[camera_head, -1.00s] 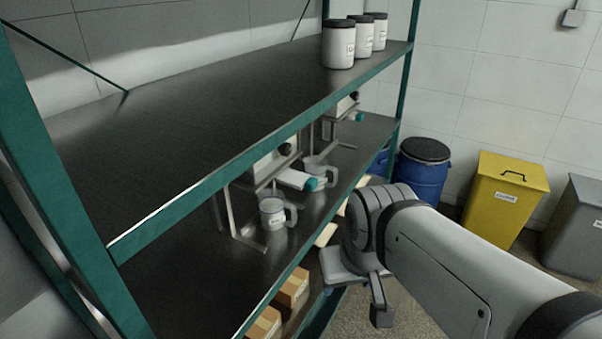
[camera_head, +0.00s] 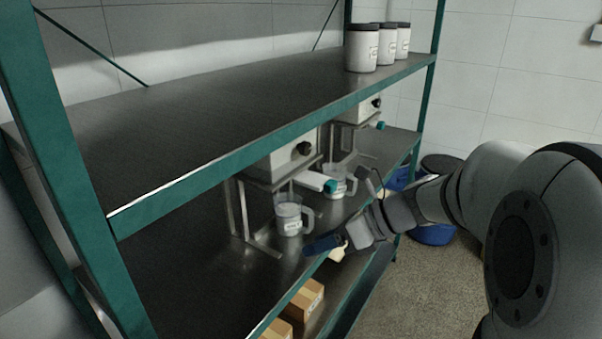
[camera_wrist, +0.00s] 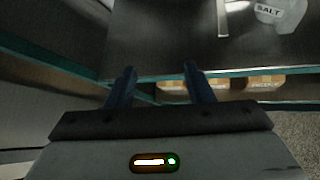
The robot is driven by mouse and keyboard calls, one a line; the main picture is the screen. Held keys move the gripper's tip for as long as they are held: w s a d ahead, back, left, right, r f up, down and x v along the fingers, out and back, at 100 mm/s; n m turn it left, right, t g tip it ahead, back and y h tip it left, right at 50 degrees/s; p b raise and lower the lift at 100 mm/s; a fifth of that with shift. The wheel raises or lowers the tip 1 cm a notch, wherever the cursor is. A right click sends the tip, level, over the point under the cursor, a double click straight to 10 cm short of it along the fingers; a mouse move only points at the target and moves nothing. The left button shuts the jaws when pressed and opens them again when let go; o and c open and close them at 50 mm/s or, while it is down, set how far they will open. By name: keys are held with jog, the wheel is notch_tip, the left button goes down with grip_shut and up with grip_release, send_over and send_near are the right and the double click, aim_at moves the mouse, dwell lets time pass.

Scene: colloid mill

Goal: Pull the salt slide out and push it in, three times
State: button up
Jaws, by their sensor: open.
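A jug labelled SALT (camera_wrist: 280,12) is at the top right of the wrist view, cut by the edge. My gripper (camera_head: 322,245) is at the shelf's front edge, below the slide and apart from it. Its two dark blue fingers (camera_wrist: 159,70) are open and empty. The slide is not visible in the wrist view.
A second unit (camera_head: 369,107) with a teal-ended part and another jug (camera_head: 336,183) stands farther back. The green-edged upper shelf (camera_head: 250,150) overhangs the units. Metal stand legs (camera_head: 238,208) flank the near jug. Cardboard boxes (camera_head: 304,300) sit below.

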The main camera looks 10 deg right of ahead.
jog(key=w+d+m+t+y+b, duration=0.25)
jog(key=w+d+m+t, duration=0.2)
jog(key=w+m, duration=0.45)
jog(key=m+t, duration=0.4)
jog(key=m, duration=0.5)
send_near(335, 187)
jog(key=x, duration=0.4)
jog(key=shift+y, duration=0.35)
jog(key=x, duration=0.7)
jog(key=shift+w+f, duration=0.15)
jog(key=shift+f, duration=0.1)
jog(key=shift+d, duration=0.1)
jog(key=shift+c, duration=0.6)
grip_shut()
